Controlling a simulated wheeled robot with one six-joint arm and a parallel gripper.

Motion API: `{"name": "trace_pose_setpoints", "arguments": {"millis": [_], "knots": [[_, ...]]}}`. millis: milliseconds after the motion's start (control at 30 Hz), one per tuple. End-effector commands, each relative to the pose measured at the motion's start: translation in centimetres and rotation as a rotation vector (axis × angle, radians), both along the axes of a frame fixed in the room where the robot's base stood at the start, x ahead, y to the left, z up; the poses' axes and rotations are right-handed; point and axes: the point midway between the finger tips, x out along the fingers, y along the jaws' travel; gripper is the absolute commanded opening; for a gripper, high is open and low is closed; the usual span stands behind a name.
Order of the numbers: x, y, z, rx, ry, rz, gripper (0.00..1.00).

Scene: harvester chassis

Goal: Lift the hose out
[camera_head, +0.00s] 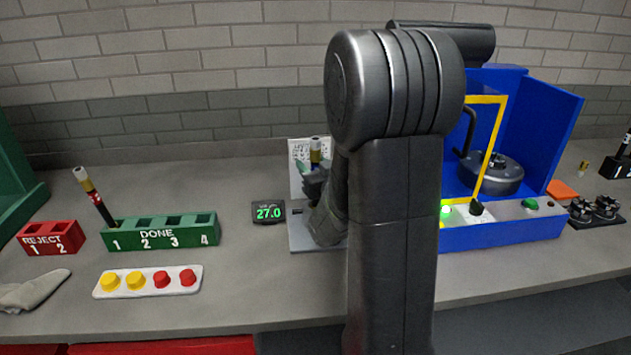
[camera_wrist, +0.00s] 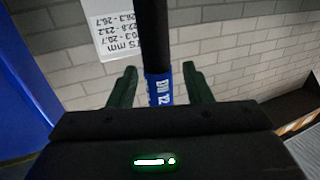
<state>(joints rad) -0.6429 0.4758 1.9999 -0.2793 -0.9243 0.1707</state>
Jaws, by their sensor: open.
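A black hose with a blue band (camera_wrist: 157,88) stands between the two green fingers of my gripper (camera_wrist: 159,84) in the wrist view. A gap shows on each side of it, so the gripper is open around it. A second hose with a red band (camera_head: 97,200) leans in slot 1 of the green DONE rack (camera_head: 160,243).
A display (camera_head: 268,212) reads 27.0. A red REJECT rack (camera_head: 48,238) and a button strip (camera_head: 148,281) stand left. A white card (camera_head: 299,158) is behind the hose. A blue machine (camera_head: 540,130) with a yellow frame (camera_head: 492,145) stands right. My arm blocks the centre.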

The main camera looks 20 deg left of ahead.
Motion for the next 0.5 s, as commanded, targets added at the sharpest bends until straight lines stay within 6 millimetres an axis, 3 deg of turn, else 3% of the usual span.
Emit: {"name": "trace_pose_setpoints", "arguments": {"millis": [333, 500], "knots": [[0.5, 0.54, -0.02, 0.0, 0.0, -0.001, 0.45], [0.48, 0.53, -0.02, 0.0, 0.0, -0.001, 0.12]]}}
